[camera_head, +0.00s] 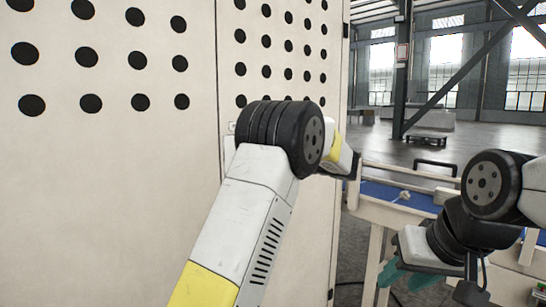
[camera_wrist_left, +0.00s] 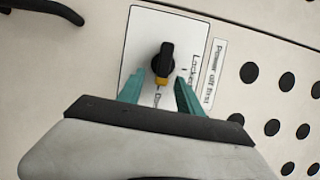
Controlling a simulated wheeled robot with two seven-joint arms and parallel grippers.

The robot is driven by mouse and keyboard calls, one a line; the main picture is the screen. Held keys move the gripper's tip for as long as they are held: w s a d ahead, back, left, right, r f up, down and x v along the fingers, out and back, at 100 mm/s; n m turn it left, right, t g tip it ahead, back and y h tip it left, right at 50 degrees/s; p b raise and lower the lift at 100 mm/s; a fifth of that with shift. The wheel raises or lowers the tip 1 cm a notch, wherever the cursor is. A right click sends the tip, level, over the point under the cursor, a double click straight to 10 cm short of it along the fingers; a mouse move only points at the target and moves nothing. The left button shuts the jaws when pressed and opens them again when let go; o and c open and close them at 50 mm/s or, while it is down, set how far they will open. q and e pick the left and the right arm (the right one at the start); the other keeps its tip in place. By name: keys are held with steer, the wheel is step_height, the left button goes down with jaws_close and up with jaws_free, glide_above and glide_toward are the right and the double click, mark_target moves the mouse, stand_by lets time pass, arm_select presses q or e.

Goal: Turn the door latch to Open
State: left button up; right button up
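The door latch (camera_wrist_left: 166,60) is a black knob with a yellow end, on a white plate (camera_wrist_left: 141,38) on the pale cabinet door, in the left wrist view. Its yellow end points down in that picture, toward my fingers. A "Locked" marking shows to its right; another marking below is mostly hidden. My left gripper (camera_wrist_left: 158,94) is open, its teal fingers apart, with the tips just short of the knob or beside its yellow end; contact cannot be told. The head view hides it behind my wrist. My right gripper (camera_head: 400,273) is at lower right, its opening unclear.
The cabinet door (camera_head: 110,190) has rows of black holes. A "Power off first" label (camera_wrist_left: 214,75) sits beside the plate. A black handle (camera_wrist_left: 45,8) shows at upper left in the wrist view. A table with a blue surface (camera_head: 415,198) stands right of the cabinet, near my right arm.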

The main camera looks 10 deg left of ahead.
arm_select(q)
steer(key=o, duration=0.5)
steer(key=shift+d, duration=0.1)
steer(key=shift+s+d, duration=0.95)
steer(key=shift+d, duration=0.2)
steer(key=shift+s+d, duration=0.9)
steer(key=shift+d, duration=0.25)
